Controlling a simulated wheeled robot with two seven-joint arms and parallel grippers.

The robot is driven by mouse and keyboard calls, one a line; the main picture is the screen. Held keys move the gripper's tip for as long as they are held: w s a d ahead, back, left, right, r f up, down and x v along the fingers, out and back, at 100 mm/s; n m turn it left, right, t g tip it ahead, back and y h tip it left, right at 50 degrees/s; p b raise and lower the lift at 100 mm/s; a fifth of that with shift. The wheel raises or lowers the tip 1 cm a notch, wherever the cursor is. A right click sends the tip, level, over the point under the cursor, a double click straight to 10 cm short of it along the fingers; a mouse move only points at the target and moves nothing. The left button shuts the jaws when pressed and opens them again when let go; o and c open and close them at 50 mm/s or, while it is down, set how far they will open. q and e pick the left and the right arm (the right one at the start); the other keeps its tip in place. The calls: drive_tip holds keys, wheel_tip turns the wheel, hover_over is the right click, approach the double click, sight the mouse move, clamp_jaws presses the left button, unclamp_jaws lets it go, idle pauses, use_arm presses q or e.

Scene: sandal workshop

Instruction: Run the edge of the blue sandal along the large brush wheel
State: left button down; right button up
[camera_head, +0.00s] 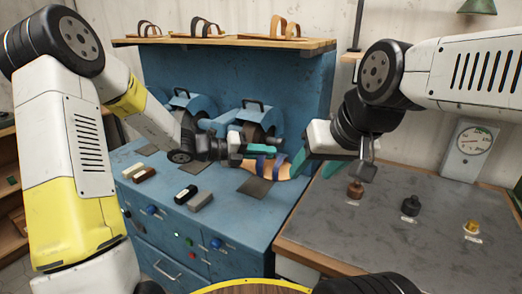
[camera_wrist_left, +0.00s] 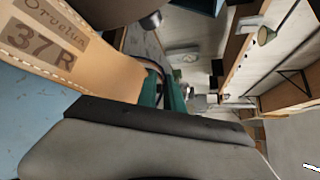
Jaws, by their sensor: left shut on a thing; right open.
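The blue sandal (camera_head: 280,171) has a tan sole and blue straps. My left gripper (camera_head: 260,150) is shut on it and holds it above the blue bench, in front of the right-hand machine. In the left wrist view its sole (camera_wrist_left: 75,50) fills the upper left, marked "37 R", with the teal fingers beside it. A brown brush wheel (camera_head: 252,132) shows behind my left gripper, partly hidden; I cannot tell whether the sandal touches it. My right gripper (camera_head: 333,165) is open and empty, to the right of the sandal, near the grey table.
The blue bench (camera_head: 150,215) carries another machine (camera_head: 186,101) at the left and several small blocks (camera_head: 188,192) in front. Sandals stand on a shelf (camera_head: 230,42) above.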

sight(280, 159)
use_arm(q)
drive_tip(key=shift+s+d, duration=0.1)
drive_tip(key=shift+s+d, duration=0.3)
drive_tip(key=shift+d, duration=0.25)
drive_tip(key=shift+d, duration=0.15)
idle(1.1)
drive_tip(key=shift+s+d, duration=0.45)
drive_tip(key=shift+d, duration=0.15)
drive_tip(key=shift+d, duration=0.15)
drive_tip(key=shift+s+d, duration=0.4)
drive_tip(key=shift+d, duration=0.15)
drive_tip(key=shift+a, duration=0.1)
idle(1.0)
drive_tip(key=shift+s+a+f, duration=0.2)
drive_tip(key=shift+s+a, duration=0.2)
drive_tip(key=shift+s, duration=0.25)
